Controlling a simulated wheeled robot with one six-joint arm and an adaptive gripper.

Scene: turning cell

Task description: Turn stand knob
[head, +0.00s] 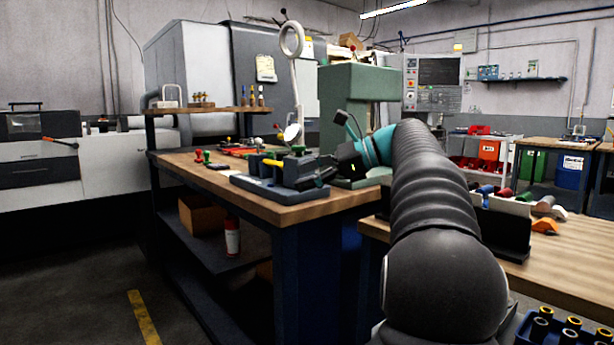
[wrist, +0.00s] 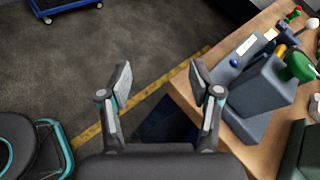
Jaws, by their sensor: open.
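A blue-grey stand (head: 262,190) sits near the front edge of the wooden workbench in the head view. In the wrist view the stand (wrist: 262,88) is at the right, with a small blue knob (wrist: 234,62) on its low part and a rounded green part (wrist: 300,66) behind its block. I cannot tell which of these is the stand knob. My gripper (wrist: 160,78) is open and empty, its fingers over the floor and the bench corner, left of the stand. In the head view my gripper is dark and partly merges with the stand, so its gap is unclear.
The workbench (head: 270,210) also holds red and green knobbed pieces (head: 203,157) and a round magnifier on a white arm (head: 292,42). A green machine column (head: 347,105) stands behind. A second wooden table (head: 575,265) is at the right. Open floor (wrist: 110,45) lies beyond the bench edge.

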